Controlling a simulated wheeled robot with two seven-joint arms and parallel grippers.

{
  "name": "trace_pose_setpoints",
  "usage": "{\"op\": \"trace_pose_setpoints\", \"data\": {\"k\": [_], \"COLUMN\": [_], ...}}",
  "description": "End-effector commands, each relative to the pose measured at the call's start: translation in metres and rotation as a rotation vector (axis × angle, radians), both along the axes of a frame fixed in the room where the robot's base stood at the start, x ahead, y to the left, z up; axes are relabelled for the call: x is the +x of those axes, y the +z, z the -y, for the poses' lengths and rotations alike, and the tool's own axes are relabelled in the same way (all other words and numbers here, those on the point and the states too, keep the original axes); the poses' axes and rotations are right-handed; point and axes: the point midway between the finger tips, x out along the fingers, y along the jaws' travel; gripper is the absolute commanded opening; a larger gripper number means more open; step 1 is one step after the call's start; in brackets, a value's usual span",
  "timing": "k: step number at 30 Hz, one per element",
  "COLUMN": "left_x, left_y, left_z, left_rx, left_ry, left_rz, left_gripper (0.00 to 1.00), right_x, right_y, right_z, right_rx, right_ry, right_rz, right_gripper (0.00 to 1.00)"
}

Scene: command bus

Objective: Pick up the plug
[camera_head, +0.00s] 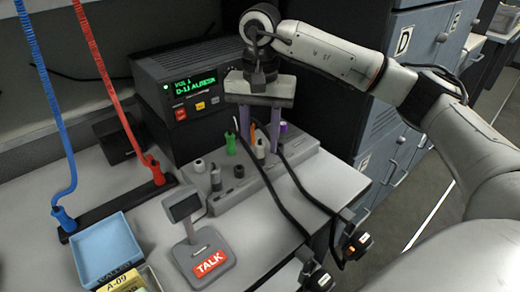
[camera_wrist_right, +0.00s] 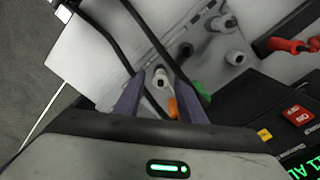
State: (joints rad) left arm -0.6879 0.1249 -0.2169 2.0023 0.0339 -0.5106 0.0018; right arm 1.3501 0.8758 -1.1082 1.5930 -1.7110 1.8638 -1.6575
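Which one the task means cannot be told. My right gripper (camera_head: 263,133) points down over the panel, its purple-grey fingers apart. In the right wrist view, the white plug (camera_wrist_right: 160,78) and orange plug (camera_wrist_right: 172,108) show between the fingers (camera_wrist_right: 155,92), and the green plug (camera_wrist_right: 203,93) is just beyond one finger. Contact cannot be told. My left gripper is out of view.
A black radio (camera_head: 185,97) stands behind the panel. Black cables run over the front edge to hanging connectors (camera_head: 357,245). A TALK stand (camera_head: 203,258) and a blue tray (camera_head: 106,254) are in front. A red plug (camera_head: 155,170) and a blue plug (camera_head: 63,217) stand at left.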

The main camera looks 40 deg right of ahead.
Motion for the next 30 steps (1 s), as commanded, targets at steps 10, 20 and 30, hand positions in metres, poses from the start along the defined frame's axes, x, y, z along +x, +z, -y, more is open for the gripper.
{"op": "trace_pose_setpoints", "data": {"k": [10, 20, 30], "left_x": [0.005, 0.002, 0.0], "left_y": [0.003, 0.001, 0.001], "left_z": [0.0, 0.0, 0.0], "left_rx": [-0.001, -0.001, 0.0], "left_ry": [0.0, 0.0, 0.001], "left_rz": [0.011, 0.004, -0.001], "left_gripper": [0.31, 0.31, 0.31], "right_x": [0.0, 0.0, 0.002], "right_y": [-0.006, -0.005, 0.029], "right_z": [0.0, 0.0, -0.001], "right_rx": [0.001, 0.001, 0.002], "right_ry": [0.0, 0.0, 0.0], "right_rz": [0.001, 0.001, 0.006], "right_gripper": [0.28, 0.04, 0.04]}}
